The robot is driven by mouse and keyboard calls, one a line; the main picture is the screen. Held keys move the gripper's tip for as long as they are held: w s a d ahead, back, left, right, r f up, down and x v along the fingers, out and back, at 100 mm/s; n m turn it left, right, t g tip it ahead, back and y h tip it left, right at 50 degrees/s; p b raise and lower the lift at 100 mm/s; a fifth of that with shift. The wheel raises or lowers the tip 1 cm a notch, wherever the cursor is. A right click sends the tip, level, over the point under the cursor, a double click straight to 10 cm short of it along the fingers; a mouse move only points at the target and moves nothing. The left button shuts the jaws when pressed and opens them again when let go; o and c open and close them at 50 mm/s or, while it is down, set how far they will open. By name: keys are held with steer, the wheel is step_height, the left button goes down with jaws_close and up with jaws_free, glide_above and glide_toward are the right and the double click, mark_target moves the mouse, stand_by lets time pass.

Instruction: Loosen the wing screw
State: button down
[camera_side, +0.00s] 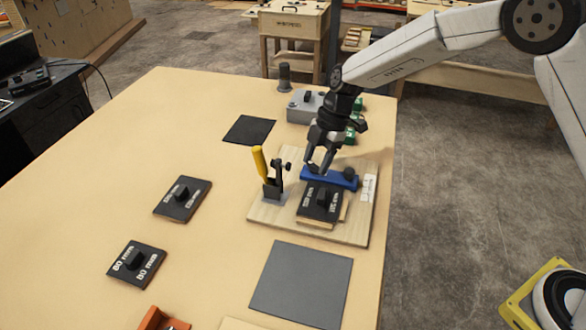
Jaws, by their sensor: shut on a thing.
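A blue bar (328,179) with a dark knob near each end lies on a light wooden board (262,212). The right knob (349,173) stands free. My gripper (319,165) points down at the left end of the bar and is shut on the left knob, which looks like a wing screw; the fingers mostly hide it. A black plate (320,203) with white lettering and a raised grip sits against the front of the bar. A toggle clamp with a yellow handle (259,160) stands upright on the board's left side.
Two lettered black plates (183,199) (137,263) lie at left. A grey mat (301,283) lies in front and a black mat (249,130) behind. A grey box (303,107) and green parts stand behind my gripper. The table's left side is largely clear.

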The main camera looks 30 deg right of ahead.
steer(key=n+g, duration=0.1)
steer(key=n, duration=0.1)
steer(key=n+h, duration=0.1)
steer(key=n, duration=0.1)
steer(key=n+g, duration=0.1)
steer(key=n, duration=0.1)
steer(key=shift+w+f+n+g, duration=0.1)
steer(key=shift+f+n+g, duration=0.2)
steer(key=shift+n, duration=0.1)
steer(key=shift+c, duration=0.4)
jaws_free()
steer(key=shift+a, duration=0.1)
steer(key=shift+r, duration=0.15)
steer(key=shift+w+r+h, duration=0.15)
steer(key=shift+h, duration=0.15)
steer(key=v, duration=0.7)
steer(key=shift+r, duration=0.2)
steer(key=shift+d, duration=0.25)
